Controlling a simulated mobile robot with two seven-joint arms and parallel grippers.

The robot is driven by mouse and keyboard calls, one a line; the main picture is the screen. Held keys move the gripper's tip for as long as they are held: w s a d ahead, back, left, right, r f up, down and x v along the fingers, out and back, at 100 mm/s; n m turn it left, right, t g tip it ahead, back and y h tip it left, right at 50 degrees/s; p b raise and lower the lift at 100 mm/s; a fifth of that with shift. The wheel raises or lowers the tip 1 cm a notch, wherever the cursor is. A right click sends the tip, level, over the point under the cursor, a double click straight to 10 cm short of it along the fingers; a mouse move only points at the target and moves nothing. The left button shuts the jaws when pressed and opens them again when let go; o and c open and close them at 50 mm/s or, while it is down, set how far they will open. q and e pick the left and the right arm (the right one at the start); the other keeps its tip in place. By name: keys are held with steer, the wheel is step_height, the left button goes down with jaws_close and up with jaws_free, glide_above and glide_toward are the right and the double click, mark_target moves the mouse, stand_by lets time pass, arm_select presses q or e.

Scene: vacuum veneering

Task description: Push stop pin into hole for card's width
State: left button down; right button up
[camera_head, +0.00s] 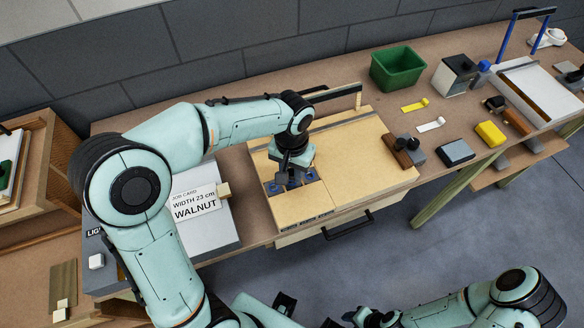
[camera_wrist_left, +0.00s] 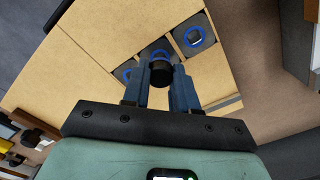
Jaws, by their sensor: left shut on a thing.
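My left gripper (camera_head: 287,185) is over the front left of the pale wooden board (camera_head: 345,160), pointing down. In the left wrist view its blue fingers (camera_wrist_left: 160,80) are shut on a black round-headed stop pin (camera_wrist_left: 160,74). The pin is over or at the middle of three dark plates with blue-ringed holes; another plate (camera_wrist_left: 194,37) shows beside it. The fingers hide the pin's lower end, so I cannot tell how deep it sits. The job card (camera_head: 195,203) reads "WIDTH 23 cm, WALNUT". My right gripper (camera_head: 352,315) is low at the bottom edge, partly cut off.
A wooden block with a dark knob (camera_head: 404,150) stands on the board's right side. A green bin (camera_head: 398,69), yellow block (camera_head: 490,133) and grey block (camera_head: 455,153) are on the bench to the right. A black drawer handle (camera_head: 347,225) sticks out in front.

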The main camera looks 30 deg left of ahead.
mark_target(292, 172)
arm_select(q)
steer(key=shift+f+b, duration=0.65)
steer(key=shift+f, duration=0.45)
arm_select(e)
steer(key=shift+s+f, duration=0.45)
steer(key=shift+f, duration=0.35)
arm_select(q)
steer(key=c, duration=0.8)
jaws_free()
steer(key=shift+r, duration=0.1)
step_height(292, 172, up, 13)
steer(key=p, duration=0.2)
steer(key=shift+r, duration=0.2)
arm_select(e)
steer(key=shift+w+r, duration=0.4)
steer(key=shift+r, duration=0.25)
steer(key=shift+w+r, duration=0.35)
steer(key=shift+r, duration=0.25)
